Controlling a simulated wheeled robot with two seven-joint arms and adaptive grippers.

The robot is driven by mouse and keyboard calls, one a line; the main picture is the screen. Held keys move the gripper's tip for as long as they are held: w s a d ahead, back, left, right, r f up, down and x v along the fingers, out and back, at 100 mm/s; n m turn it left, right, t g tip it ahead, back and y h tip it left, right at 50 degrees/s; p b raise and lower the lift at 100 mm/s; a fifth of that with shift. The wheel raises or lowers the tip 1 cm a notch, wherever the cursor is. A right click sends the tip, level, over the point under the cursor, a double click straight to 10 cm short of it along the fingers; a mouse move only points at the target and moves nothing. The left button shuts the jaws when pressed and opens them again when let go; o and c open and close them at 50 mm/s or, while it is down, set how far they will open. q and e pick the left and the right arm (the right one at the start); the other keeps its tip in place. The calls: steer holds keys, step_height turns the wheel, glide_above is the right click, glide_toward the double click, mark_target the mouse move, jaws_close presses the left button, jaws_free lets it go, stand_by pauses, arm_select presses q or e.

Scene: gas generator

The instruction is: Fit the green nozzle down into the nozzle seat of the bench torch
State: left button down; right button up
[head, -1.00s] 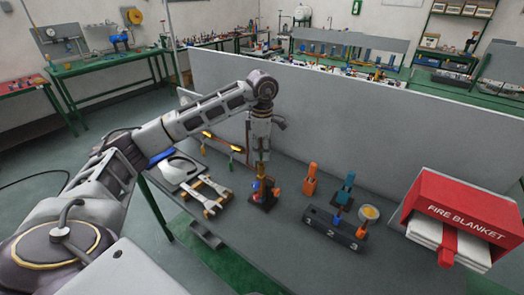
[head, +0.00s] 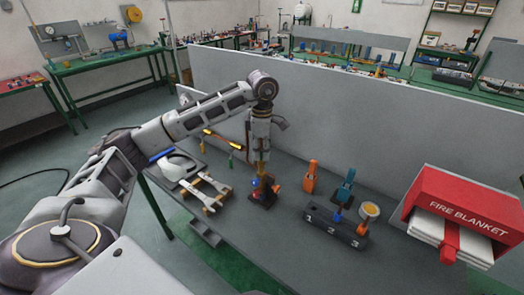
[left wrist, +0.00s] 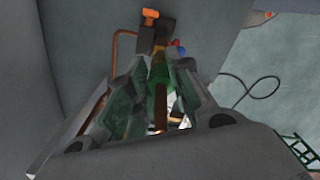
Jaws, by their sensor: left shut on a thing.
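The bench torch (head: 262,196) stands on the grey table on a dark base, with orange, red and blue parts. My left gripper (head: 261,158) points straight down directly above it. In the left wrist view its two fingers are closed around the green nozzle (left wrist: 158,76), whose far end lies close to the torch's dark body (left wrist: 152,39). Red and blue knobs (left wrist: 180,46) show beside it. The nozzle seat is hidden, so I cannot tell whether the nozzle touches or enters it. My right gripper is not in view.
A red fire blanket box (head: 458,204) is at right. A grey partition (head: 330,118) stands behind.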

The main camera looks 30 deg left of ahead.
arm_select(q)
steer(key=shift+f, duration=0.35)
steer(key=c, duration=1.2)
jaws_free()
steer(key=shift+r, duration=0.15)
steer(key=shift+r, duration=5.85)
steer(key=shift+s, duration=0.1)
